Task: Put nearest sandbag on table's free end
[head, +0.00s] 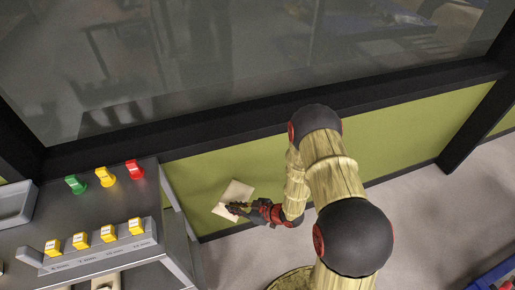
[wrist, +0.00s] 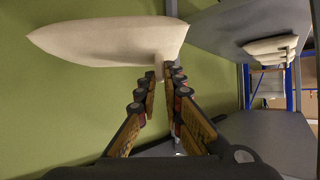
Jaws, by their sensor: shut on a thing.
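A cream sandbag (head: 237,192) hangs in the air in front of the green lower wall in the head view. My gripper (head: 240,207) is shut on it. In the wrist view the sandbag (wrist: 105,42) lies across the upper left, and my gripper (wrist: 165,74) pinches a small tab on its lower edge. Other cream sandbags (wrist: 270,48) lie close together on a grey surface (wrist: 215,38) at the upper right of the wrist view. I cannot tell which part of the furniture is the table's free end.
A grey unit (head: 110,180) at the left of the head view carries green, yellow and red pieces (head: 105,176) and a row of yellow tagged pieces (head: 95,238). A dark-framed window (head: 220,70) stands behind.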

